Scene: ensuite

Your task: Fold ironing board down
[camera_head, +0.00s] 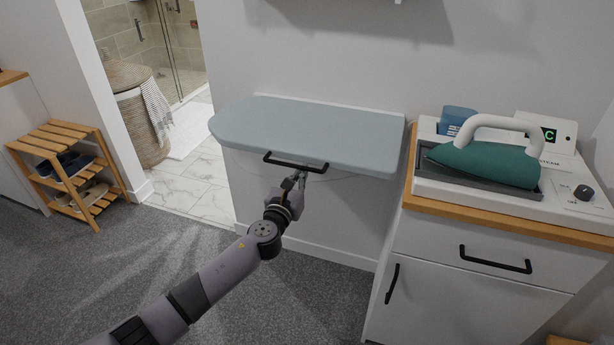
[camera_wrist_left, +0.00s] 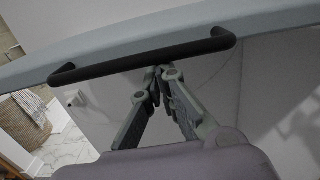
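The ironing board (camera_head: 310,130) is a pale blue-grey padded board with a rounded left end, standing out from the wall roughly level. A black bar handle (camera_head: 296,162) is on its front edge; it also crosses the left wrist view (camera_wrist_left: 100,68). My left gripper (camera_head: 298,177) is at the handle's middle, just below the bar. In the left wrist view its fingertips (camera_wrist_left: 159,71) meet at the bar's lower edge. The fingers are shut; I see no part of the bar clearly between them. Whether they touch it is unclear. My right gripper is out of view.
A white cabinet (camera_head: 475,270) with a wooden edge stands close right of the board, bearing a green iron (camera_head: 485,163) on a white station. A slatted shoe rack (camera_head: 68,170) and wicker basket (camera_head: 140,115) are at left. The grey carpet (camera_head: 190,270) in front is clear.

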